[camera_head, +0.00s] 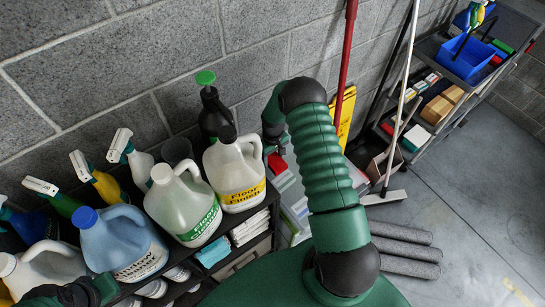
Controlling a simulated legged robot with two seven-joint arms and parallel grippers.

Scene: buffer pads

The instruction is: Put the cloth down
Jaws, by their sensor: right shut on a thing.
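My right gripper (274,143) is beyond the bottles, at the end of my green arm, which bends down over the right end of the shelf. It is shut on what looks like the cloth, a small red patch (277,163) just under the fingers. The fingers and arm hide most of it, and I cannot tell whether it touches anything below. Part of my left arm shows at the bottom left corner, but its gripper is out of view.
A dark shelf holds a floor finish jug (236,170), a green-label jug (184,203), a blue jug (121,240) and several spray bottles. A clear bin (297,215) stands beside it. Grey rolls (405,250), a broom (384,197) and a cart (440,105) are at right. Floor at far right is clear.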

